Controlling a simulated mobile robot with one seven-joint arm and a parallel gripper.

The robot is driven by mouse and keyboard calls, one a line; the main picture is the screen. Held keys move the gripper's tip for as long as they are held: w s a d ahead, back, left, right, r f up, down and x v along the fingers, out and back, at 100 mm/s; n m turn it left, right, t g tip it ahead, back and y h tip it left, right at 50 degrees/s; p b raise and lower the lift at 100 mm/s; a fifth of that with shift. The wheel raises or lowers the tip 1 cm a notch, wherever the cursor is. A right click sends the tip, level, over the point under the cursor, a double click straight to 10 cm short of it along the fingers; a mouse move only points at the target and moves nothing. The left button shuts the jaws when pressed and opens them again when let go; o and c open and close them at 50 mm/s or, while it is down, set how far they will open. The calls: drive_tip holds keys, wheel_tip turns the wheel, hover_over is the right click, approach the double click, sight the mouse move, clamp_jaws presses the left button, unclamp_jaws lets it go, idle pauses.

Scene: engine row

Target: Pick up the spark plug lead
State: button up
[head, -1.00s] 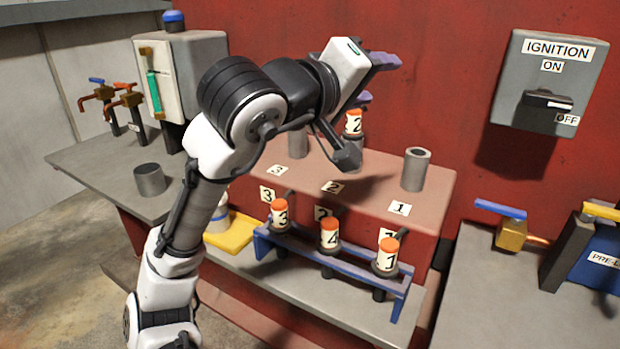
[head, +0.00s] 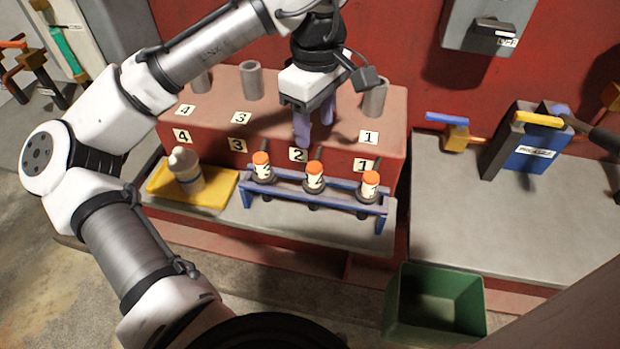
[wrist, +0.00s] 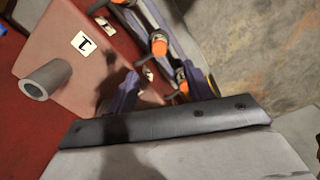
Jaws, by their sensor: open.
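Three spark plug leads with orange tops stand in the blue rack: a left one (head: 262,166), a middle one (head: 314,176) and a right one (head: 370,185). Their number bands are too small to read surely now. Two orange tops also show in the wrist view, one upper (wrist: 158,43) and one lower (wrist: 182,80). My gripper (head: 315,140) points down over the red engine block (head: 215,112), behind the rack and near plate 2. Its purple fingers are apart, with no lead seen between them. The number 2 post and anything on it are hidden behind my gripper.
Bare grey posts stand at 3 (head: 251,82) and 1 (head: 375,98). A white bottle (head: 187,172) stands on a yellow tray (head: 160,183) left of the rack. A green bin (head: 400,312) is at the front right. The right bench has clear room.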

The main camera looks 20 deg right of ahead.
sight(314, 166)
wheel_tip(314, 166, down, 12)
drive_tip(key=shift+r+p, duration=0.2)
drive_tip(key=shift+p, duration=0.65)
drive_tip(key=shift+w, duration=0.1)
drive_tip(key=c, duration=1.1)
drive_tip(key=shift+o, duration=0.2)
drive_tip(key=shift+r, duration=0.1)
